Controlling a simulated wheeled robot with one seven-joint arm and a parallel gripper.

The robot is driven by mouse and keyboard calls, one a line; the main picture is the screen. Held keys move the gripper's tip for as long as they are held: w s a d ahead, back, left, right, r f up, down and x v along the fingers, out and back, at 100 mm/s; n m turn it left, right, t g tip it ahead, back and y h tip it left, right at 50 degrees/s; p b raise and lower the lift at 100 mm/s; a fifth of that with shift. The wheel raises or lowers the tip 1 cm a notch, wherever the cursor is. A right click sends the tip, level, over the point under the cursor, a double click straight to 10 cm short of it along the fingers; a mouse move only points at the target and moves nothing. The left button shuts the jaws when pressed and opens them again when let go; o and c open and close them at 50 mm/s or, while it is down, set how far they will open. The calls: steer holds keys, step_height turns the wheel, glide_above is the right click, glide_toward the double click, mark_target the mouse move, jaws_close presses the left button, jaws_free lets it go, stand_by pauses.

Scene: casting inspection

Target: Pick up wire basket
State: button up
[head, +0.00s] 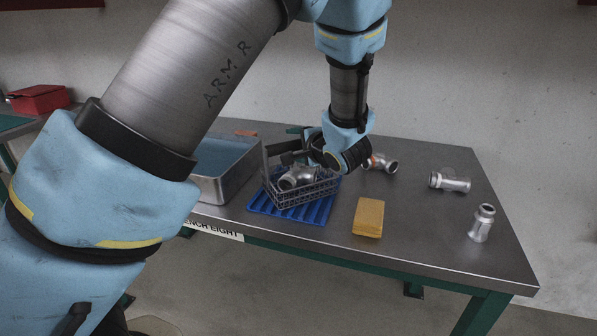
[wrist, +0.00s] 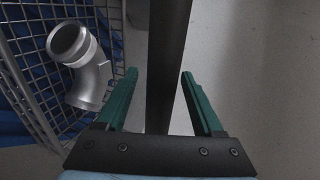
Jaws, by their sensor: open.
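The wire basket (head: 312,191) stands on a ribbed blue mat (head: 258,204) on the bench, with a grey metal pipe elbow (head: 291,179) inside. In the wrist view the basket's mesh (wrist: 28,75) and the elbow (wrist: 85,70) show at the left. My gripper (wrist: 159,73) is open above the basket, its green fingers on either side of a dark bar (wrist: 166,60), which appears to be the basket's handle. A gap shows on both sides of the bar. In the head view my wrist hides part of the handle and the basket's far side.
A grey metal tray with a blue inside (head: 212,188) stands left of the basket. A yellow-orange block (head: 368,217) lies to the right. Pipe fittings lie behind (head: 381,162), at the right (head: 450,180) and near the right edge (head: 481,223). The bench between them is clear.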

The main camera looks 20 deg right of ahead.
steer(key=shift+w+f, duration=0.15)
steer(key=shift+w, duration=0.3)
jaws_close()
stand_by(1.1)
